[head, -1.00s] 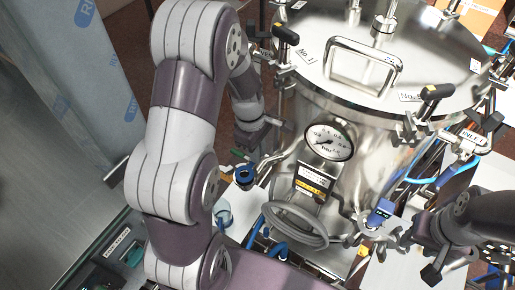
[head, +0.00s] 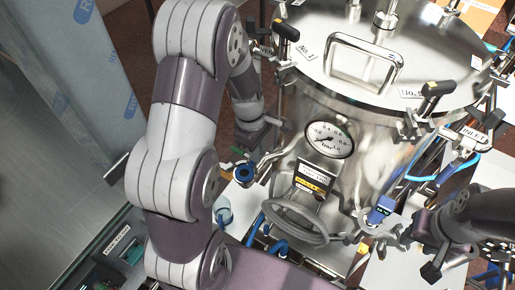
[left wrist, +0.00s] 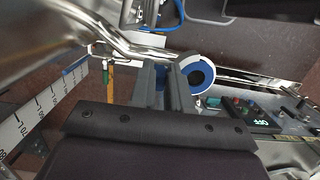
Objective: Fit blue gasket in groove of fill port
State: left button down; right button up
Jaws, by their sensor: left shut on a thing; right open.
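The fill port (head: 244,175) is a short pipe end off the left side of the steel vessel, with a blue ring around its dark opening. It also shows in the left wrist view (left wrist: 198,74), just right of the fingers. My left gripper (head: 262,150) is beside and above the port's pipe. My right gripper (head: 392,238) is open at the vessel's lower right.
The steel vessel (head: 385,150) with gauge (head: 329,140) and lid clamps fills the middle. A clear cup (head: 222,212) stands below the port. A film-wrapped panel (head: 75,70) stands left.

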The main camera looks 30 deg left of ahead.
pick_arm(q)
jog(key=shift+f, duration=0.15)
jog(key=c, duration=1)
grip_release()
jog(key=shift+w+a+r, duration=0.1)
jog(key=shift+r, duration=0.3)
jog(key=r, duration=0.2)
jog(key=r+b, duration=0.1)
jog(key=r, duration=0.1)
jog(key=a+r+b, duration=0.1)
jog(key=r, duration=0.1)
jog(key=shift+r, duration=0.1)
jog(key=r, duration=0.2)
jog(key=r+p, duration=0.2)
jog(key=r, duration=0.1)
jog(key=shift+a+r, duration=0.35)
